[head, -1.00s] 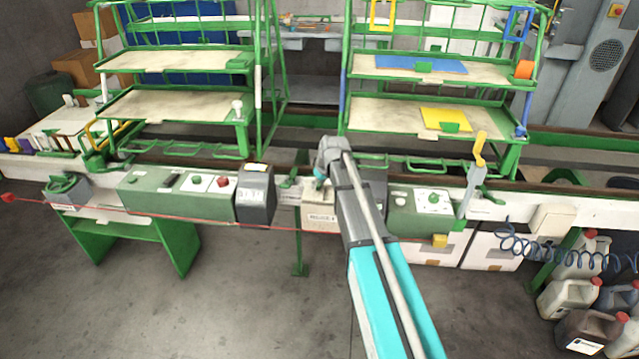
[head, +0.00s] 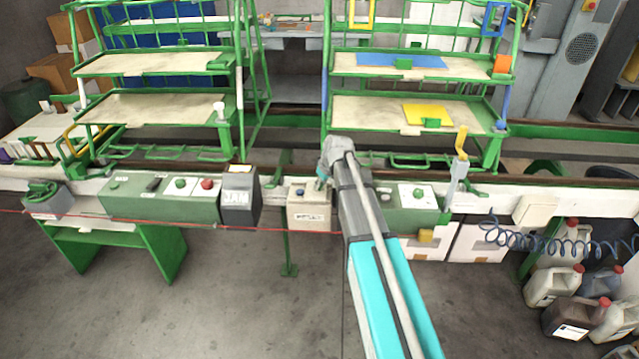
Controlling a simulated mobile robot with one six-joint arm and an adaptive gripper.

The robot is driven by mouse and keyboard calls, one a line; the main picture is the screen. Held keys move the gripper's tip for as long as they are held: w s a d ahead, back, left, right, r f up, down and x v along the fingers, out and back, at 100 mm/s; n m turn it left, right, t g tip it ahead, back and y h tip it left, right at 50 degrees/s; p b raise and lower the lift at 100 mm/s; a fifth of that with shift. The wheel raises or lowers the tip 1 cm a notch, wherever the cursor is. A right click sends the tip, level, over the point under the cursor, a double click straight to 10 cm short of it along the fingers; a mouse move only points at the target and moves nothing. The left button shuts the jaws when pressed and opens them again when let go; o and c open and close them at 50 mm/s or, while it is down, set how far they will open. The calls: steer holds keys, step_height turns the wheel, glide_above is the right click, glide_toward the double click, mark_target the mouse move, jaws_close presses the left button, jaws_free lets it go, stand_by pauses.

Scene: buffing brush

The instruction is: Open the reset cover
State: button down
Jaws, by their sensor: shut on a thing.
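A small beige box (head: 312,216) with a printed label on its front sits on the white rail, just left of my arm. My gripper (head: 321,182) is at the upper right of this box, pointing down, and is shut on the edge of what seems to be the reset cover. The cover itself is mostly hidden behind my gripper and arm, so its angle cannot be told.
A dark grey box (head: 240,196) and a green control panel (head: 160,197) with buttons stand to the left. Another green panel (head: 412,205) is right of my arm. Green racks (head: 415,110) rise behind. A red cord (head: 130,221) runs along the front.

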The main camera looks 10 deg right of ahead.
steer(key=shift+c, duration=2)
jaws_free()
